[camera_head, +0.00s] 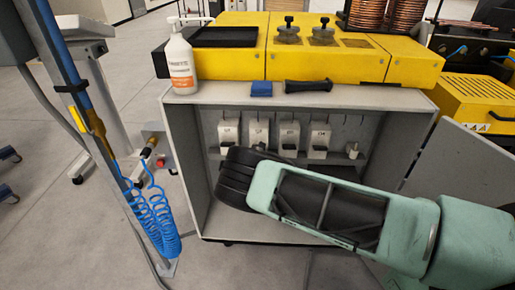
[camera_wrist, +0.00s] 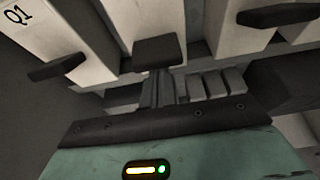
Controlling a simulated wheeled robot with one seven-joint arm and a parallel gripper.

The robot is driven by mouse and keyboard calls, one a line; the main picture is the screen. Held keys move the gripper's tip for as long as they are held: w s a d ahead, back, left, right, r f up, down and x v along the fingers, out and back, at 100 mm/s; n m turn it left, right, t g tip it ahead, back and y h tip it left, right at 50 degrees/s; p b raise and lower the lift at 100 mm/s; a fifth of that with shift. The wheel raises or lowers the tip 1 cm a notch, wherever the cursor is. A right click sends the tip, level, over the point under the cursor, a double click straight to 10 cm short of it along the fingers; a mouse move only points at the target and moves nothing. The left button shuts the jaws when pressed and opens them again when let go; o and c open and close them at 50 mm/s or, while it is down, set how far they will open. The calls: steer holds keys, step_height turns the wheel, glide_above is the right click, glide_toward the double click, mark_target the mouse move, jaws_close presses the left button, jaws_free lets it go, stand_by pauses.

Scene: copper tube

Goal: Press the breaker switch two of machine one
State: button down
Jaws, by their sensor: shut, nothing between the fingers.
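Several white breakers hang in a row inside the open grey cabinet of the yellow machine (camera_head: 230,50). The leftmost breaker (camera_head: 228,132) reads Q1 in the wrist view (camera_wrist: 40,35). Breaker switch two (camera_head: 258,130) is beside it; its dark lever (camera_wrist: 158,50) is at the upper middle of the wrist view. My gripper (camera_wrist: 160,88) is shut and empty, its fingertips right by that lever; I cannot tell if they touch.
The cabinet's left wall (camera_head: 187,165) and open door (camera_head: 460,160) flank my arm. Neighbouring dark levers (camera_wrist: 57,67) and (camera_wrist: 275,15) are close on both sides. A blue coiled hose (camera_head: 155,215) hangs at left.

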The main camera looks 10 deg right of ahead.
steer(key=r+g+p, duration=0.1)
steer(key=g+p, duration=0.1)
steer(key=p, duration=0.1)
steer(key=shift+r+g+y, duration=0.35)
steer(key=shift+g+y, duration=0.05)
steer(key=shift+r+p, duration=0.15)
steer(key=shift+p, duration=0.15)
steer(key=shift+r+p, duration=0.7)
steer(key=shift+p, duration=0.05)
steer(key=shift+w+r, duration=0.1)
